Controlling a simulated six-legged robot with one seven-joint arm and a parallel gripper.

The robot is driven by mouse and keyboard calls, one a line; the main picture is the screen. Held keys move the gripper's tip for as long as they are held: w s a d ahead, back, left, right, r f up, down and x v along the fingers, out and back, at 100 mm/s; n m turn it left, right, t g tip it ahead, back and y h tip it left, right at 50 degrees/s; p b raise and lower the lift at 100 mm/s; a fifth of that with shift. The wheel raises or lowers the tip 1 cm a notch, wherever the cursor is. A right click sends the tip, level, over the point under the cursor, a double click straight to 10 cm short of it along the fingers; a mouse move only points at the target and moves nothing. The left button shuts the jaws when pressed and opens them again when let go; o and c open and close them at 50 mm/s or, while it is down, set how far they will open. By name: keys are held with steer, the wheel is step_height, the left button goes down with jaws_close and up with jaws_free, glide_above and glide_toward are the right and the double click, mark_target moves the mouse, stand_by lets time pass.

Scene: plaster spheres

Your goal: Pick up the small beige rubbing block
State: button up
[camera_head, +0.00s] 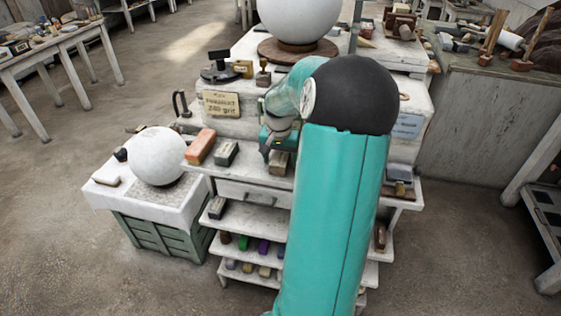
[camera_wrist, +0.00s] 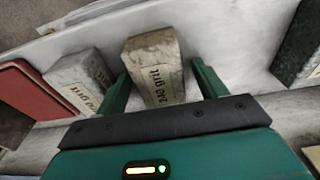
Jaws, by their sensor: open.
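The small beige rubbing block (camera_wrist: 156,66), with worn dark edges and lettering that appears to read "240 grit", lies on the pale shelf top in the wrist view. My gripper (camera_wrist: 161,74) is open, with one green finger on each side of the block. A gap shows beside the fingers, and the block does not look clamped. In the head view the block (camera_head: 278,164) shows just below my gripper (camera_head: 279,147), partly hidden by it. My teal arm hides the shelf to the right.
A grey-white lettered block (camera_wrist: 80,79) and a red block (camera_wrist: 28,88) lie left of my gripper. A dark green block (camera_wrist: 299,42) lies to the right. A white sphere (camera_head: 158,155) stands at left; a larger sphere (camera_head: 298,17) sits behind. A sign (camera_head: 221,104) stands behind the blocks.

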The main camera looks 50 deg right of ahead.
mark_target(280, 156)
steer(key=c, duration=1.3)
steer(key=shift+r, duration=0.2)
step_height(280, 156, up, 18)
steer(key=shift+f, duration=0.15)
steer(key=o, duration=0.7)
steer(key=c, duration=0.5)
